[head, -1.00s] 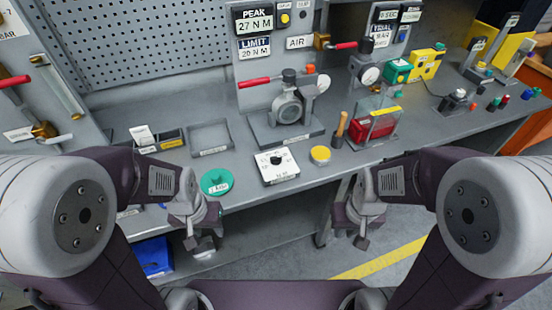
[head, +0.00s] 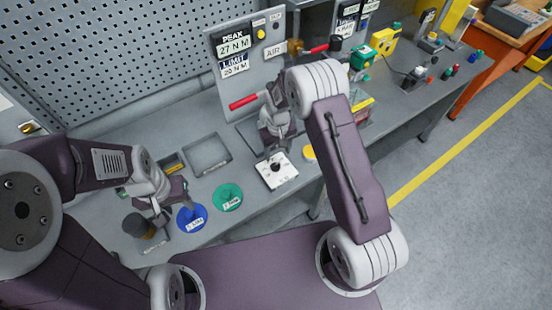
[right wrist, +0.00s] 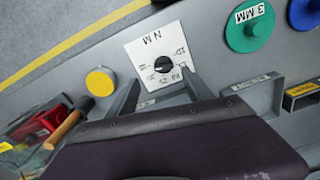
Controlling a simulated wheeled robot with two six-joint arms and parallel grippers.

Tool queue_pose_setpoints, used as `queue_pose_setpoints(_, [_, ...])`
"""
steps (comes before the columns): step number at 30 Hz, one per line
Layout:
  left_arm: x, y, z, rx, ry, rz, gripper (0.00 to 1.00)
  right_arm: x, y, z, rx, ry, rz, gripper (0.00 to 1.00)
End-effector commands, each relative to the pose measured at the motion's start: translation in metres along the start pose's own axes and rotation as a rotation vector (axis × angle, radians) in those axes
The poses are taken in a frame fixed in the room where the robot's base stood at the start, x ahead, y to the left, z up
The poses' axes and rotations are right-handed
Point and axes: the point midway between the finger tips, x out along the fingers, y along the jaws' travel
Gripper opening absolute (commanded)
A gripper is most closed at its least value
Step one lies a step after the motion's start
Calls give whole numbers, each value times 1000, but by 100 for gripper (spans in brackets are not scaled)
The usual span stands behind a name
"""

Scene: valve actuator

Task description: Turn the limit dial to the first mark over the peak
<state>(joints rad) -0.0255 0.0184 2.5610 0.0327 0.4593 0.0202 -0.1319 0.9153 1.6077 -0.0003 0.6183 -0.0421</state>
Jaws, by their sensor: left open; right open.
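The limit dial is a black knob (right wrist: 163,65) on a white plate with printed marks (right wrist: 150,43); the mark numbers are too small to read surely. The plate also shows on the bench in the head view (head: 284,180). The peak display (head: 234,43) reads 27 N M and the limit display (head: 235,68) reads 20 N M. My right gripper (right wrist: 161,80) is open, its two fingers at the plate's near edge, pointing at the knob; contact cannot be told. My left gripper (head: 168,205) is open and empty over the bench's left front part.
A green disc (head: 228,197) and a blue disc (head: 192,217) lie left of the dial. A yellow round button (right wrist: 101,82) and a wooden-handled tool (right wrist: 70,125) lie on its other side. An empty grey tray (head: 206,155) stands behind the discs.

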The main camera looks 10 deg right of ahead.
Motion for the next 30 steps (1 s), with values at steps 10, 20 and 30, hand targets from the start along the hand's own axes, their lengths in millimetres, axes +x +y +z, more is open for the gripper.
queue_pose_setpoints(10, [-28,0,-3,-1,1,0,44,65,0,1,0,-4,0,60])
queue_pose_setpoints(20, [-30,0,-4,0,1,0,44,82,0,0,0,0,0,60])
queue_pose_setpoints(30, [-30,0,-4,0,1,0,44,81,0,0,0,0,0,0])
